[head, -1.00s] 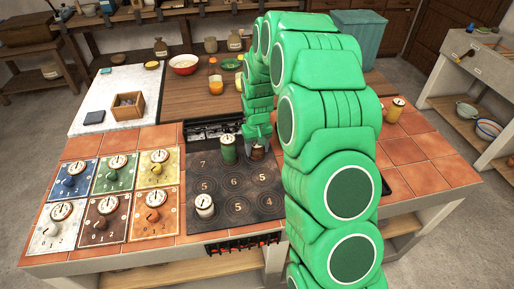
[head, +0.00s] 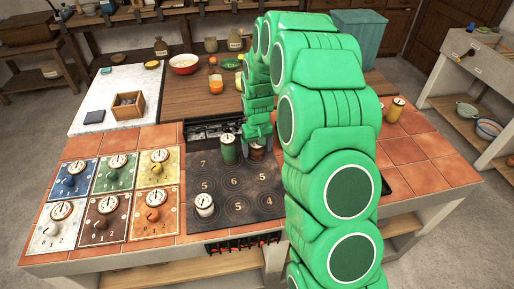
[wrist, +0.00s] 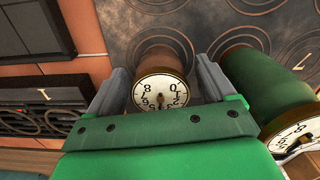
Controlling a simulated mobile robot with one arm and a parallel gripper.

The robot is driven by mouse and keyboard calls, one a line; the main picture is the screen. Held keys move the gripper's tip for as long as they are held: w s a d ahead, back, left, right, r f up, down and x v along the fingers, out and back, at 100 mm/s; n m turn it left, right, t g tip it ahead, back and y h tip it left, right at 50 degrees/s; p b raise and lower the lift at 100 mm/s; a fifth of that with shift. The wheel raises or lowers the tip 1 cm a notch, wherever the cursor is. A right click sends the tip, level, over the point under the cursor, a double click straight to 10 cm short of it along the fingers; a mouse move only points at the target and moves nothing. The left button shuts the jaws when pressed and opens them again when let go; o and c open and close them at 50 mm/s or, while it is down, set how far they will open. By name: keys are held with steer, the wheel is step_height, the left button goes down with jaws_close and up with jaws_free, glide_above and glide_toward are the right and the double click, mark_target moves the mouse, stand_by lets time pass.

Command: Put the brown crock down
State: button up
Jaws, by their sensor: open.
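The brown crock (head: 257,152) stands upright on the dark stove top (head: 238,208), near its back right part. In the wrist view its dial top (wrist: 161,92) faces the camera, between the two fingers. My gripper (head: 258,138) is over the crock with its jaws open, one finger on each side. In the wrist view the open fingers of my gripper (wrist: 162,68) have a small gap to the crock. The green crock (head: 228,148) stands close on the left in the head view.
A white crock (head: 205,205) stands on the front left of the stove top. Coloured dial panels (head: 112,175) lie on the tiles to the left. A yellow crock (head: 395,109) stands on the tiles at the right. The numbered rings at the stove's middle are clear.

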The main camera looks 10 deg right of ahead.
step_height(320, 180, up, 11)
steer(key=s+r, duration=0.6)
steer(key=s, duration=0.4)
steer(key=s+r, duration=0.5)
steer(key=s, duration=0.4)
steer(key=s+d+r+m+g, duration=0.1)
steer(key=s+r, duration=0.1)
steer(key=s, duration=2.1)
steer(key=shift+s+m+g, duration=0.4)
